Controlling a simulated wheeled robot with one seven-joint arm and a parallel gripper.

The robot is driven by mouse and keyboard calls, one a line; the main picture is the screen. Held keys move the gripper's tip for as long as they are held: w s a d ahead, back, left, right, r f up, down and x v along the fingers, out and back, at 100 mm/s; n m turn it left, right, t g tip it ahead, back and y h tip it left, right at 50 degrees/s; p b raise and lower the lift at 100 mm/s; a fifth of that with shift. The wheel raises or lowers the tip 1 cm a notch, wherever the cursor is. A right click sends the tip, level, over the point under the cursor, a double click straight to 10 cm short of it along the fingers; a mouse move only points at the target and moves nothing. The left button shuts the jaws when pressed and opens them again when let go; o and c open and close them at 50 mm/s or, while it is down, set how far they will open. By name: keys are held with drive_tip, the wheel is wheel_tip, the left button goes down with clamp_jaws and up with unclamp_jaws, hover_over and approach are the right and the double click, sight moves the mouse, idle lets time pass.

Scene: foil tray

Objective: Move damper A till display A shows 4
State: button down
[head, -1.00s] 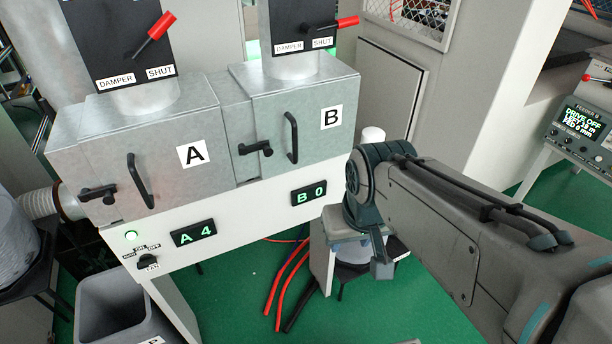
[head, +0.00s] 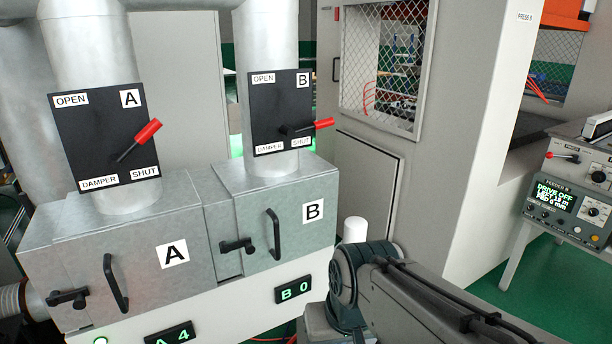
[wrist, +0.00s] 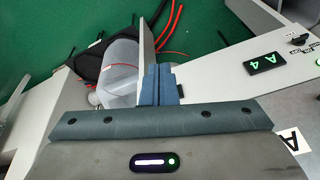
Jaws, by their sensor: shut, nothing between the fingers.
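Damper A's black plate (head: 85,150) is on the left duct, with OPEN at its upper left and SHUT at its lower right. Its red-handled lever (head: 148,131) points up and right, between those two labels. Display A (head: 168,336) reads 4 at the lower edge of the head view; in the wrist view display A (wrist: 265,63) also reads 4. My gripper (wrist: 159,72) is shut and empty in the wrist view, its blue-grey fingers together, apart from the damper. In the head view the gripper itself is hidden or out of frame.
Damper B's red lever (head: 323,124) points right, and display B (head: 294,289) reads 0. Boxes A (head: 140,235) and B (head: 300,190) have black handles that stick out. A feeder console (head: 560,205) stands at the right. A clear container (wrist: 120,75) is below my gripper.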

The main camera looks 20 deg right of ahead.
drive_tip(key=w+a+r+m+t+y+b, duration=0.1)
drive_tip(key=w+r+m+t+y+b, duration=0.15)
drive_tip(key=w+m, duration=0.4)
drive_tip(key=w+a+r+m+t+y+b, duration=0.1)
drive_tip(key=w+r+m+t+y+b, duration=0.15)
drive_tip(key=w+m, duration=0.45)
drive_tip(key=w+d+r+m+t+b, duration=0.3)
drive_tip(key=w+d+r+m+t, duration=0.3)
drive_tip(key=m, duration=0.3)
drive_tip(key=w+d+r+m+t+b, duration=0.2)
drive_tip(key=w+d+r+m+t, duration=0.15)
drive_tip(key=d+r+m, duration=0.45)
drive_tip(key=w+a+r+p, duration=0.2)
drive_tip(key=w+r+p, duration=0.1)
drive_tip(key=w, duration=0.6)
drive_tip(key=shift+w+a+r+h, duration=0.2)
drive_tip(key=shift+w+a+h, duration=0.15)
drive_tip(key=shift+w+h, duration=0.05)
